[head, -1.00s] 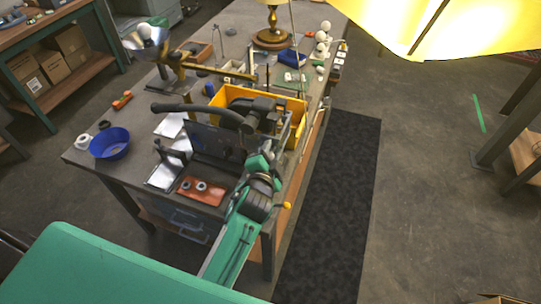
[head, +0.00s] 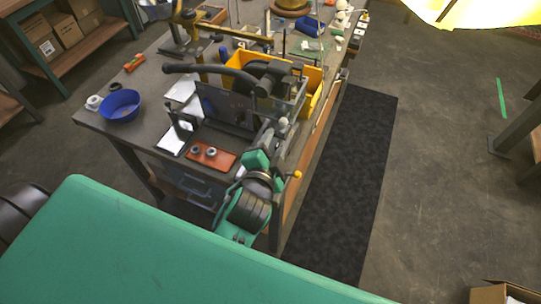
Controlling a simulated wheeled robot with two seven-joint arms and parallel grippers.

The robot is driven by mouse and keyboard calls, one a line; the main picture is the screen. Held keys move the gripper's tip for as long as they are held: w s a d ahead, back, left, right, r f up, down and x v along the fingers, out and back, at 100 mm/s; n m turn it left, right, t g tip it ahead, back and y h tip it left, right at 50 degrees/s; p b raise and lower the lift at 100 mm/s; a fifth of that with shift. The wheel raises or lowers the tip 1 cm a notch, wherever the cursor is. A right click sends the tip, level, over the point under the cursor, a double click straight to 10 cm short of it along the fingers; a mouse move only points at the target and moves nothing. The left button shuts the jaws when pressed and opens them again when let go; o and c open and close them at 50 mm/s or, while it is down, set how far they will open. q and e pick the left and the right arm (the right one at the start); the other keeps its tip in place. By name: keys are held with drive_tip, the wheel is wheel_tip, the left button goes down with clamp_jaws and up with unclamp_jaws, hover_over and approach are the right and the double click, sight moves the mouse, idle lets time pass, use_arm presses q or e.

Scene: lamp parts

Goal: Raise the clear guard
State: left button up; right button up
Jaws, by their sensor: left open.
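A dark grey, see-through-looking panel (head: 225,108) stands upright on the near part of the workbench, beside a black machine (head: 268,76). It appears to be the clear guard, but its edges are hard to make out. My left gripper (head: 281,130) is at the bench's right edge, to the right of the panel and a little nearer to me. It is small and partly hidden by its own wrist; its jaws are open and I see nothing held. I cannot tell whether it touches the panel or the machine. My right gripper is not in view.
A yellow bin (head: 313,100) stands behind the machine. A red-brown tray (head: 211,155) with small rings lies in front of the panel. A blue bowl (head: 120,105) sits at the left of the workbench (head: 135,132). A black floor mat (head: 345,170) lies clear to the right.

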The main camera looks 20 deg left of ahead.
use_arm(q)
drive_tip(key=shift+v, duration=1.45)
drive_tip(key=s+a+f+n+g+h, duration=0.1)
drive_tip(key=s+a+f+n+g, duration=0.3)
drive_tip(key=s+f+g, duration=0.3)
drive_tip(key=s+a+f+n+g+h, duration=0.1)
drive_tip(key=s+a+f+n+g, duration=0.35)
drive_tip(key=s+f, duration=0.35)
wheel_tip(320, 180, down, 30)
drive_tip(key=s+d+g, duration=0.1)
drive_tip(key=s+g, duration=0.1)
drive_tip(key=s+a+f+g, duration=0.1)
drive_tip(key=s+a+f, duration=0.2)
drive_tip(key=s+f, duration=1.6)
drive_tip(key=shift+a+f, duration=0.25)
drive_tip(key=shift+f, duration=0.3)
